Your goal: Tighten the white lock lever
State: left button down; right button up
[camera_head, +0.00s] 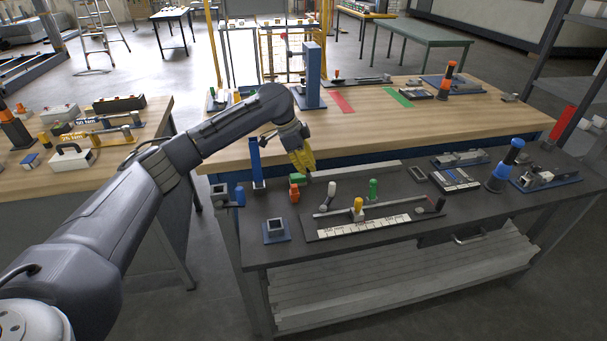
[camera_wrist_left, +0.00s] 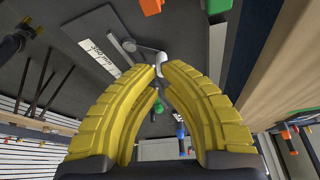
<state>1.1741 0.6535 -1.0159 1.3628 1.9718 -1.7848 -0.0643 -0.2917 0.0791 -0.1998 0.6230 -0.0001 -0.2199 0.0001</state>
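The white lock lever (camera_head: 331,189) stands on the dark fixture plate on the near bench, with its lower end by a round grey pivot (camera_head: 323,208). In the left wrist view the white lever (camera_wrist_left: 161,62) shows just past my yellow fingertips, in line with the narrow gap between them; the fingers partly hide it. My left gripper (camera_head: 308,172) hangs above the bench, up and left of the lever in the head view, apart from it. In the left wrist view my left gripper (camera_wrist_left: 159,72) has its tips close together with a small gap and nothing held. My right gripper is not in view.
A wooden table (camera_head: 430,130) lies behind.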

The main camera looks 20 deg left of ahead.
pick_arm(q)
send_near(328, 198)
jog(key=f, duration=0.1)
jog(key=w+f, duration=0.1)
jog(key=f, duration=0.1)
jog(key=shift+a+f, duration=0.2)
jog(key=shift+f, duration=0.1)
jog(key=shift+x, duration=0.95)
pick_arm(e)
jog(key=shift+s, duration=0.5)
pick_arm(q)
jog(key=shift+a, duration=0.15)
